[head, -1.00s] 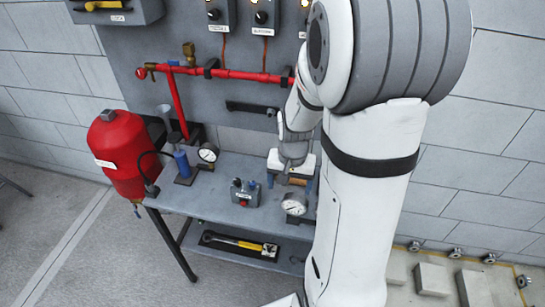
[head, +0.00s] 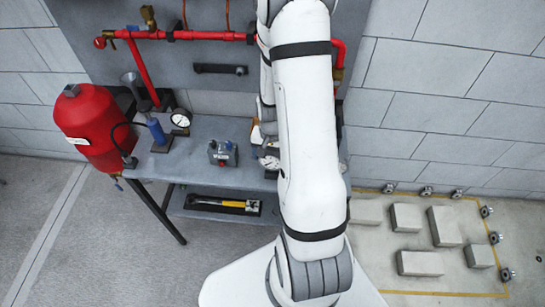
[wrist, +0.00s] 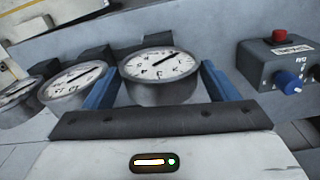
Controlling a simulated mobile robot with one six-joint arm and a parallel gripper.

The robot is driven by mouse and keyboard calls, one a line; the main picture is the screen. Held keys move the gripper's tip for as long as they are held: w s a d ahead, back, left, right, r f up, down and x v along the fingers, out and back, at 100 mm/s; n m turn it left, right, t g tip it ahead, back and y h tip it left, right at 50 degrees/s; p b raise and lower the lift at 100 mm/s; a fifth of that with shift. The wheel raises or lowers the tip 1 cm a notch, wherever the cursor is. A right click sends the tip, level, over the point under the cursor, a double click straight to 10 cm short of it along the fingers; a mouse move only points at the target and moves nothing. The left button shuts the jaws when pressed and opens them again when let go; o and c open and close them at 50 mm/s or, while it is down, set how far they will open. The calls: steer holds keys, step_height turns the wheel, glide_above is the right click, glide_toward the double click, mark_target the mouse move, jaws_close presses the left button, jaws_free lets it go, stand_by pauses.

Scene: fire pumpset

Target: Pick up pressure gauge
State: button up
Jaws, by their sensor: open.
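In the wrist view a round pressure gauge (wrist: 160,66) with a white dial and dark needle sits between the blue fingers of my gripper (wrist: 158,74). The fingers are open, one on each side of it; whether they touch it I cannot tell. Two more gauges stand to its left, a near one (wrist: 73,84) and one cut by the picture edge (wrist: 14,94). In the head view a gauge (head: 268,161) shows on the bench beside my arm, partly covered. My gripper is mostly hidden behind my arm there.
A grey control box (head: 222,153) with a red button (wrist: 280,36) and blue knob (wrist: 288,82) stands nearby on the bench (head: 205,130). A red tank (head: 95,130) and a stand with another gauge (head: 181,119) are at left. A yellow-handled tool (head: 222,204) lies on the lower shelf.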

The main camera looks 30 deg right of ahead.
steer(key=shift+f, duration=0.7)
steer(key=c, duration=0.9)
steer(key=shift+r, duration=0.1)
